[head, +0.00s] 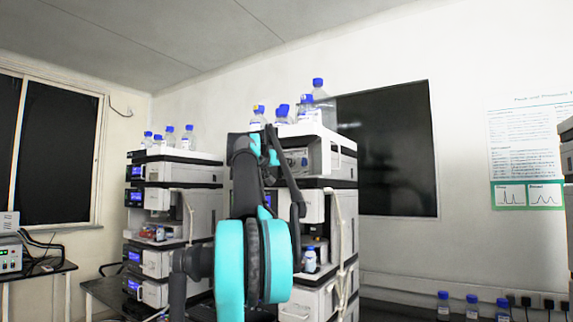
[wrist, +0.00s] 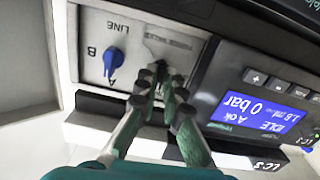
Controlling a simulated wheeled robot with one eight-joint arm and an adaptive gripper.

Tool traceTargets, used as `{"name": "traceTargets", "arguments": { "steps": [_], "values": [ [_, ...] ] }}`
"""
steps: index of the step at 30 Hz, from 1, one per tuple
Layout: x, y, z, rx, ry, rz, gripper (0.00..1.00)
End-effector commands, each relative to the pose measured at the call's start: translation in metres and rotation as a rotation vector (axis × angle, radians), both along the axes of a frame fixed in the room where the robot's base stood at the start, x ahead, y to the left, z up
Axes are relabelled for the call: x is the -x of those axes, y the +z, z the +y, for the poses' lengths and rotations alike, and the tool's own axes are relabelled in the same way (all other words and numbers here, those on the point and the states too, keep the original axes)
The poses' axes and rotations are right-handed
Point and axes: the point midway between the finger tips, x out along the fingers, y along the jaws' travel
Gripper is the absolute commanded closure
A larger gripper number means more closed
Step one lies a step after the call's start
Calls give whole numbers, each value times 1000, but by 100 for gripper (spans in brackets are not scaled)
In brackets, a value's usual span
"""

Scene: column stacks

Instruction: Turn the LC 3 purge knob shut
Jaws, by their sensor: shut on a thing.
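In the wrist view my gripper (wrist: 160,85) is at a pale front panel, its two fingertips close together. It is shut on the purge knob (wrist: 156,47), a grey part mostly hidden by the fingertips; its exact angle cannot be read. The LC display (wrist: 262,104) beside it is lit blue and shows IDLE, A ok and 0 bar, upside down. In the head view my gripper (head: 264,148) is at the upper front of the middle column stack (head: 325,150); my arm hides much of that front.
A blue selector knob (wrist: 112,63), marked A, B and LINE, sits close beside my fingers. Blue-capped bottles (head: 318,100) stand on top of the middle stack. A second stack (head: 180,172) is to the left. A small bottle (head: 309,260) stands lower in the middle stack.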

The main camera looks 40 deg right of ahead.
Motion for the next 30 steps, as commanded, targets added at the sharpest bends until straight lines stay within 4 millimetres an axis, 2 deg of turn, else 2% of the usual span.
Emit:
{"name": "traceTargets", "arguments": {
  "steps": [8,21,22,26,30],
  "values": [
    [0,-1,0,-29,-1,-65,100],
    [0,-1,0,-32,-1,-72,100],
    [0,-1,0,-32,-1,-72,90],
    [0,-1,0,-32,-1,-71,74],
    [0,0,0,-30,-1,-71,72]
  ]
}}
